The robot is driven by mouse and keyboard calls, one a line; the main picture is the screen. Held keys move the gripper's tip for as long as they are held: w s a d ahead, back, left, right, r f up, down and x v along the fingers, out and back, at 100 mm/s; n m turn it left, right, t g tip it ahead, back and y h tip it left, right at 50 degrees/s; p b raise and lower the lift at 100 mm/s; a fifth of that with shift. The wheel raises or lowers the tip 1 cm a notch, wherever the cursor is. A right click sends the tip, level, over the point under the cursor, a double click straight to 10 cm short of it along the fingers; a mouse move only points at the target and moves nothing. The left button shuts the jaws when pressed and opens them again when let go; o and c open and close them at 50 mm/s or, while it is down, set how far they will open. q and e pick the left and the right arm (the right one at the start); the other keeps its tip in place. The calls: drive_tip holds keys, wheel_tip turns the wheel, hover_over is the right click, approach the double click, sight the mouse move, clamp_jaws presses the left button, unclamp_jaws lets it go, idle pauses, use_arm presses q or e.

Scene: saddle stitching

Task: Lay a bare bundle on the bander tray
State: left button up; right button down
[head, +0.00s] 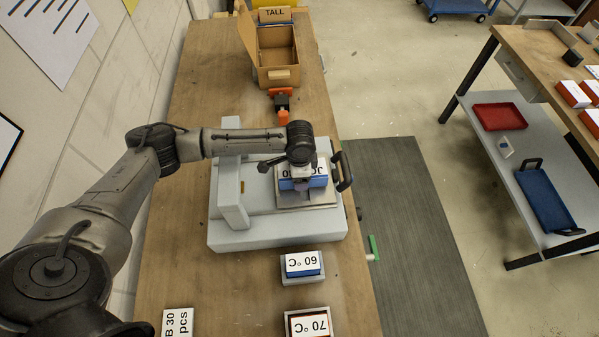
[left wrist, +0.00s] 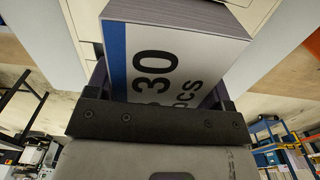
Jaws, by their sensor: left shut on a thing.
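My left gripper (head: 300,184) is shut on a bundle (head: 318,181), with a white face printed "30" and a blue edge. In the left wrist view the bundle (left wrist: 170,60) sits between the fingers, with a blue stripe and "30 pcs" on its face. No band shows on the visible part. The bundle is over the metal bander tray (head: 322,197) of the pale grey bander (head: 275,236), right of its upright arch (head: 232,195). I cannot tell whether it touches the tray. My gripper hides part of it. My right gripper is not in view.
In front of the bander lie blocks labelled "60 °C" (head: 302,263) and "70 °C" (head: 309,324), and a "B 30 pcs" card (head: 178,322). Behind stand an orange-black tool (head: 282,105) and an open cardboard box (head: 275,55). A shelved bench (head: 530,170) is at right.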

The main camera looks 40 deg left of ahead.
use_arm(q)
drive_tip(key=shift+f, duration=0.2)
idle(0.4)
drive_tip(key=shift+f, duration=0.3)
drive_tip(key=o, duration=1.2)
drive_tip(key=shift+f, duration=0.1)
wheel_tip(320, 180, up, 12)
drive_tip(key=shift+r, duration=0.15)
wheel_tip(320, 180, up, 10)
drive_tip(key=p, duration=1.1)
drive_tip(key=shift+f, duration=0.2)
